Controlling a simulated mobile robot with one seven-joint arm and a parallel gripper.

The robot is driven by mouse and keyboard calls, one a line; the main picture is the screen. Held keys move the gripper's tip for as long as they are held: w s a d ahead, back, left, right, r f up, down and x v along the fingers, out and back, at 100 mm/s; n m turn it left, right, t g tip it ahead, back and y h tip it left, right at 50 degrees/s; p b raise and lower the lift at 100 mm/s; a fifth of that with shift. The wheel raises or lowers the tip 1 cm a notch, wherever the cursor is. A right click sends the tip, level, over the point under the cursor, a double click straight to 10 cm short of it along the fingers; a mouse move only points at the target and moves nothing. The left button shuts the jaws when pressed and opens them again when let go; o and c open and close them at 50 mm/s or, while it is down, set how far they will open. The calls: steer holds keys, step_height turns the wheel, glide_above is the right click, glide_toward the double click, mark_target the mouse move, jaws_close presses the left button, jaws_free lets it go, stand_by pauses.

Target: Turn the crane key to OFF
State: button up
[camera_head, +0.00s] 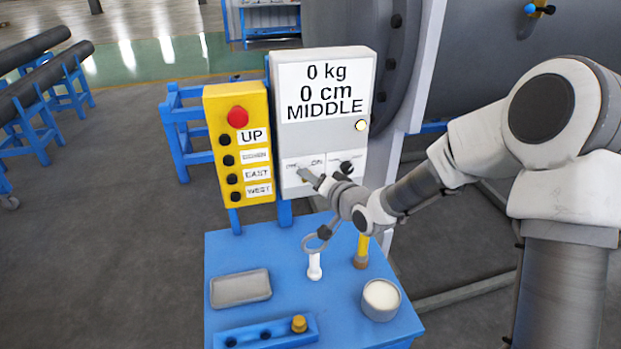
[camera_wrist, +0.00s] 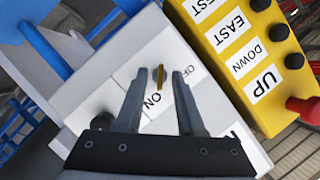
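The crane key (camera_wrist: 160,78) is a small brass-coloured key on the pale control box (camera_head: 328,140). In the wrist view it stands between the two fingertips of my gripper (camera_wrist: 160,74), with a visible gap on either side. The gripper is open around the key and not clamped on it. The ON label (camera_wrist: 152,100) and the OFF label (camera_wrist: 185,69) are beside the key. Which label the key points to I cannot tell. In the head view my gripper (camera_head: 307,176) reaches the box's lower left panel and largely hides the key.
A dark knob (camera_head: 346,167) sits right of the key. The yellow button box (camera_head: 239,145) with a red button stands to the left. Below, a blue table (camera_head: 222,247) holds a grey tray (camera_head: 241,288), a white cup (camera_head: 381,297) and upright tools.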

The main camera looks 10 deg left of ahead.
steer(key=shift+a, duration=0.1)
jaws_close()
steer(key=shift+f+b, duration=0.1)
steer(key=shift+b, duration=0.35)
steer(key=n+t+h, duration=0.1)
steer(key=n+h, duration=0.1)
steer(key=n, duration=0.2)
steer(key=n+t+h+b, duration=0.1)
steer(key=n+h, duration=0.2)
steer(key=n, duration=0.1)
steer(key=a+n+t+h, duration=0.1)
steer(key=n+h, duration=0.1)
steer(key=n, duration=0.2)
steer(key=shift+s+t, duration=0.15)
steer(key=shift+t, duration=0.15)
stand_by(0.9)
steer(key=shift+h, duration=0.3)
